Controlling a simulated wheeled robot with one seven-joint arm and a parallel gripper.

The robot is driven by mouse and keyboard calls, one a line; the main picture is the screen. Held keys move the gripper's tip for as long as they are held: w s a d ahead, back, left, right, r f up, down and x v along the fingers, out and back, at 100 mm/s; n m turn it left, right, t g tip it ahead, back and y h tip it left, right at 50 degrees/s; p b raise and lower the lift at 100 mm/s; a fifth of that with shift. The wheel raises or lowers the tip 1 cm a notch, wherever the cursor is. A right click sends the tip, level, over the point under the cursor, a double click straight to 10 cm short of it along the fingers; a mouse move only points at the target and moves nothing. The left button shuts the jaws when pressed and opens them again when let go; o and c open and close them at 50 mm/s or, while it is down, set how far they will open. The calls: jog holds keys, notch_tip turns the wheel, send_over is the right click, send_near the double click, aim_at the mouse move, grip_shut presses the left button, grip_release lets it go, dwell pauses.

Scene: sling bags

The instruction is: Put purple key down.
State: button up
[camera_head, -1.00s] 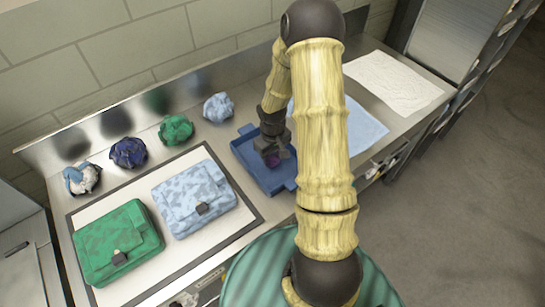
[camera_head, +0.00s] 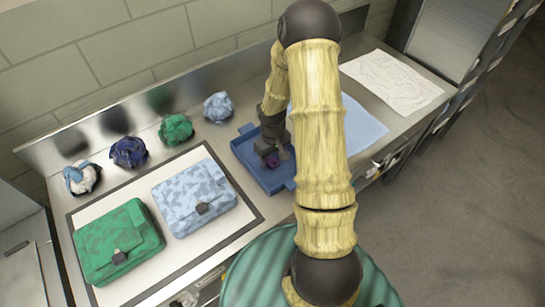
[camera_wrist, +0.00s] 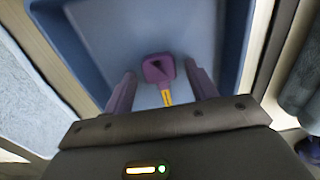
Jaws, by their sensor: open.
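The purple key (camera_wrist: 158,69) has a purple head and a yellow shaft. In the wrist view it lies between my gripper's two fingers, with visible gaps on both sides. It appears to rest on the floor of the blue tray (camera_wrist: 140,22). My gripper (camera_wrist: 160,85) is open around the key. In the head view my gripper (camera_head: 272,157) is low inside the blue tray (camera_head: 247,171), and only a small purple part of the key (camera_head: 272,160) shows beneath it.
A green bag (camera_head: 117,242) and a light blue bag (camera_head: 194,198) lie on a dark-bordered mat (camera_head: 243,222) left of the tray. Several crumpled cloth bundles, one green (camera_head: 176,129), line the back. A blue cloth (camera_head: 362,128) and a white cloth (camera_head: 391,82) lie to the right.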

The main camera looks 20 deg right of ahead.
aim_at(272, 161)
notch_tip(272, 161, up, 12)
jog(key=b, duration=0.1)
dwell(0.4)
dwell(0.4)
jog(key=s+a+r+m+t, duration=0.1)
jog(key=s+a+r, duration=0.3)
jog(key=s, duration=0.2)
jog(key=s+a+r+m+t, duration=0.1)
jog(key=s+a+r, duration=0.2)
jog(key=s+a, duration=0.2)
jog(key=shift+s+a+r+t, duration=0.2)
jog(key=shift+s+r+t, duration=0.15)
jog(key=shift+s, duration=0.25)
dwell(0.4)
